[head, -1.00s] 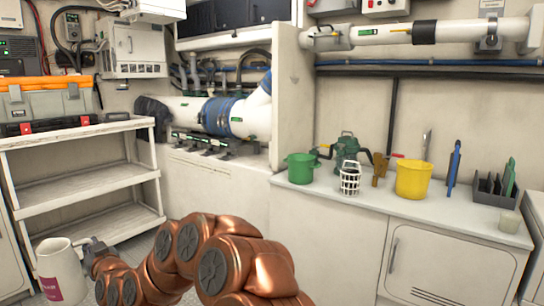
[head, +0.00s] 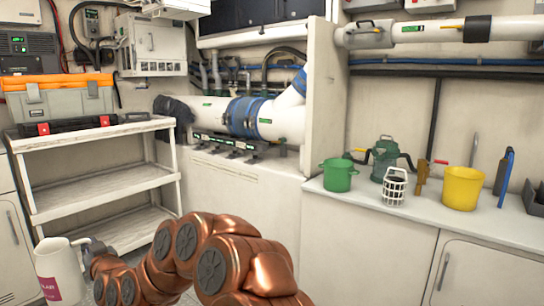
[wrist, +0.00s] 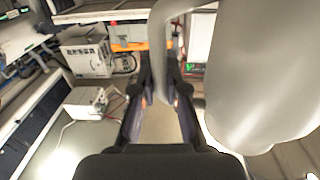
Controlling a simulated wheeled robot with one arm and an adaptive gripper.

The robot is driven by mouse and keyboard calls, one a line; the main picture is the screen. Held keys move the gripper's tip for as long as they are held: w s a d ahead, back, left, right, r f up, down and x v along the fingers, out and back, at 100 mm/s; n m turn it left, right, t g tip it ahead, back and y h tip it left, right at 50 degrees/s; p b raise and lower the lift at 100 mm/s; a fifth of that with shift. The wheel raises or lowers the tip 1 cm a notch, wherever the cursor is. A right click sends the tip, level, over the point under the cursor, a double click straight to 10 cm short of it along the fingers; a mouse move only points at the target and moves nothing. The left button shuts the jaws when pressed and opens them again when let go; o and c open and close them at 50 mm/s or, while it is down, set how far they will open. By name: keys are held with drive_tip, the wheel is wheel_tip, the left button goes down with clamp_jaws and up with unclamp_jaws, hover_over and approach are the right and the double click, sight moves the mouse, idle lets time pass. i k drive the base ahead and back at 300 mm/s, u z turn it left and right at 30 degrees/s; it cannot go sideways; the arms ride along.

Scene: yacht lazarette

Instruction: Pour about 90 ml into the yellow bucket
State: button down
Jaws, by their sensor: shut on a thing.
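The yellow bucket (head: 462,188) stands upright on the white counter at the right of the head view. My gripper (head: 88,245) is at the lower left, shut on the handle of a white jug (head: 60,272) with a pink label. The jug is held about upright, well apart from the bucket. In the wrist view the fingers of my gripper (wrist: 160,100) close around the handle, and the jug's pale body (wrist: 265,75) fills the right side. The jug's contents are hidden.
A green bucket (head: 338,175), a white basket (head: 395,186), a green pump (head: 385,158) and brushes stand on the counter (head: 350,205) left of and around the yellow bucket. A white shelf unit (head: 95,185) with an orange-lidded toolbox (head: 62,100) stands at the left.

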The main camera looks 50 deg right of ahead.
sight(462, 186)
drive_tip(key=i, duration=2.2)
drive_tip(key=z, duration=3.65)
drive_tip(key=i, duration=0.25)
drive_tip(key=u, duration=0.1)
